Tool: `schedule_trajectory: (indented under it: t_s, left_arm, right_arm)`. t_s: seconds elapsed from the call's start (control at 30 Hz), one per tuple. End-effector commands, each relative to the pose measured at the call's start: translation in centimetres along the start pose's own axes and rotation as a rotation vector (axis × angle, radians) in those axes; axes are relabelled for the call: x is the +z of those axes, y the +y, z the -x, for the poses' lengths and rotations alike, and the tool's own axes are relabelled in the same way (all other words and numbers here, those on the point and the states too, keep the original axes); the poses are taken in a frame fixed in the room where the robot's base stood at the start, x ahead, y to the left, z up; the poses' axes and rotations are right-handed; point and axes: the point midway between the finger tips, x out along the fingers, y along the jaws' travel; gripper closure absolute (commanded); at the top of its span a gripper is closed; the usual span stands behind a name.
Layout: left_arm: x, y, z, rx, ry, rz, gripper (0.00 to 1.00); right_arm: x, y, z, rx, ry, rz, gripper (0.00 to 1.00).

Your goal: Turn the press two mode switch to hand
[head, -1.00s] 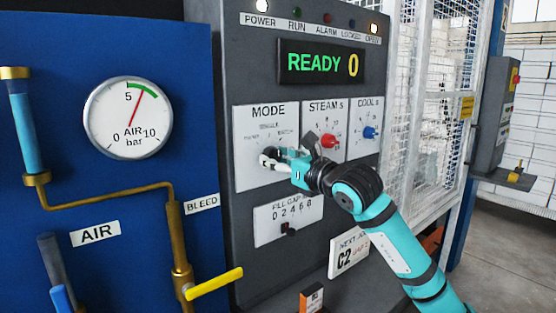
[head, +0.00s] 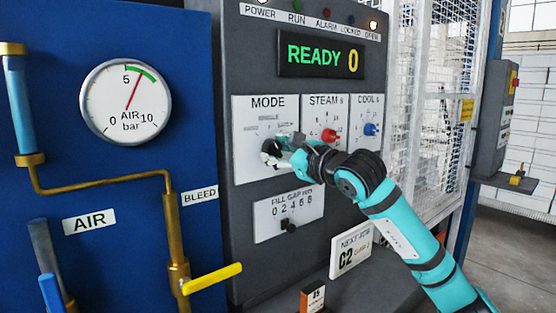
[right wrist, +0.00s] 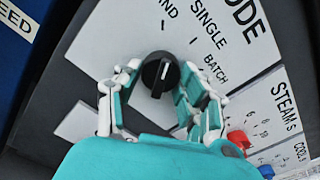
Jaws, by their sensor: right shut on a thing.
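The mode switch (right wrist: 160,75) is a round black knob with a white pointer line, on a white MODE plate (head: 248,110). In the right wrist view its line points roughly up, toward the mark by the partly cut-off label ending in "ND". SINGLE and BATCH lie further right around the dial. My right gripper (right wrist: 158,88) is shut on the knob, with one finger on each side. In the head view the right gripper (head: 280,152) partly covers the knob and the dial labels. My left gripper is in neither view.
The STEAM plate with a red knob (head: 329,136) and the COOL plate with a blue knob (head: 370,129) sit close to the right. The display (head: 321,60) reads READY 0. A yellow-handled bleed valve (head: 213,279) juts out lower left.

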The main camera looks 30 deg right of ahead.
Motion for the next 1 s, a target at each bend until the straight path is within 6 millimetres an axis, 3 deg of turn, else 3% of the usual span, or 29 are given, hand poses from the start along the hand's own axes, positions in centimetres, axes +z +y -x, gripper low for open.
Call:
schedule_trajectory:
  t_s: [0.4,1.0]
  left_arm:
    - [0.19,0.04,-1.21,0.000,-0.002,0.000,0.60]
    - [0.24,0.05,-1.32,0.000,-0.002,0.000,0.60]
  right_arm:
    - [-0.09,0.05,-0.01,0.002,0.002,0.229,0.92]
    - [-0.06,0.07,-0.03,0.004,0.002,0.277,0.92]
